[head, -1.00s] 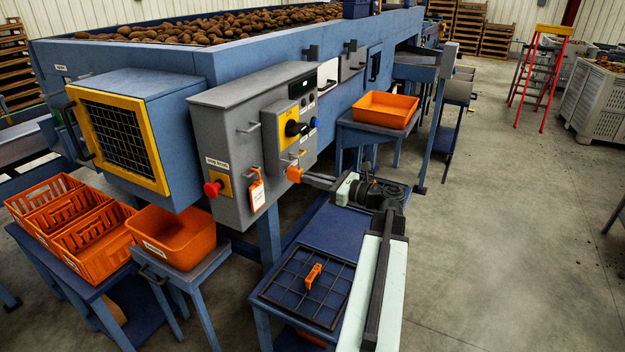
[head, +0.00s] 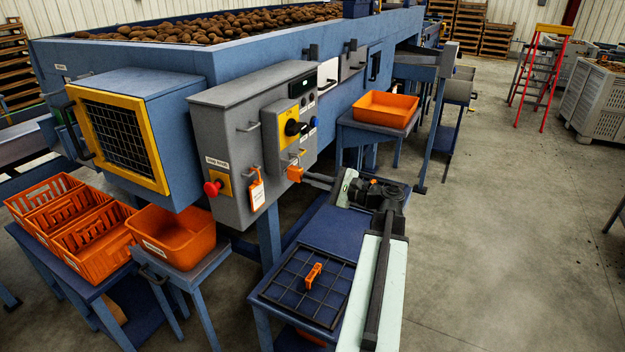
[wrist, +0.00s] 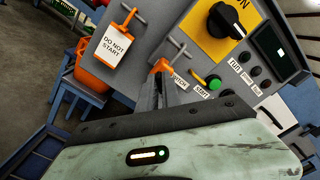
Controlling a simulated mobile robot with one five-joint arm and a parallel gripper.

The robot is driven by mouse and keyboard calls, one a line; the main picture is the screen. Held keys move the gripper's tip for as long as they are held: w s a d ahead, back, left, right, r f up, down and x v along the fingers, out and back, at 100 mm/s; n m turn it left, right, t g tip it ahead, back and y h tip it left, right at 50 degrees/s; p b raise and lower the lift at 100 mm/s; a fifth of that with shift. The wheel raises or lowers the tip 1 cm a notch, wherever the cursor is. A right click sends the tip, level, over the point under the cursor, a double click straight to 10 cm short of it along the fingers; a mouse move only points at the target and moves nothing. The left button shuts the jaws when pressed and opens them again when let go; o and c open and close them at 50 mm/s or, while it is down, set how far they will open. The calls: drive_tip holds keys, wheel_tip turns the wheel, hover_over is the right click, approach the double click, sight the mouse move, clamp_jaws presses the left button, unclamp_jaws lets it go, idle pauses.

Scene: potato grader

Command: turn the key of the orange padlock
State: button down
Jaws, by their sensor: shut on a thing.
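The orange padlock (head: 295,174) hangs at the lower right of the grey control box, below a small metal handle. In the wrist view the orange padlock (wrist: 162,66) shows just beyond my fingertips. My gripper (head: 308,178) reaches it from the right and is shut at its front. In the wrist view my gripper (wrist: 166,80) has its fingers close together, pointing at the padlock. The key itself is hidden between the fingers, so its angle cannot be told.
The control box (head: 232,150) carries a black rotary switch (head: 292,127), a red button (head: 212,188) and an orange-topped DO NOT START tag (wrist: 117,48). An orange bin (head: 386,110) stands behind my arm. A gridded tray (head: 290,290) lies below.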

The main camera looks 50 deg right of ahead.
drive_tip(key=shift+a+f+n, duration=0.1)
drive_tip(key=shift+n, duration=3.6)
drive_tip(key=c, duration=1.5)
unclamp_jaws()
drive_tip(key=shift+c, duration=0.2)
drive_tip(key=shift+s, duration=0.15)
drive_tip(key=v, duration=0.7)
drive_tip(key=shift+s, duration=0.3)
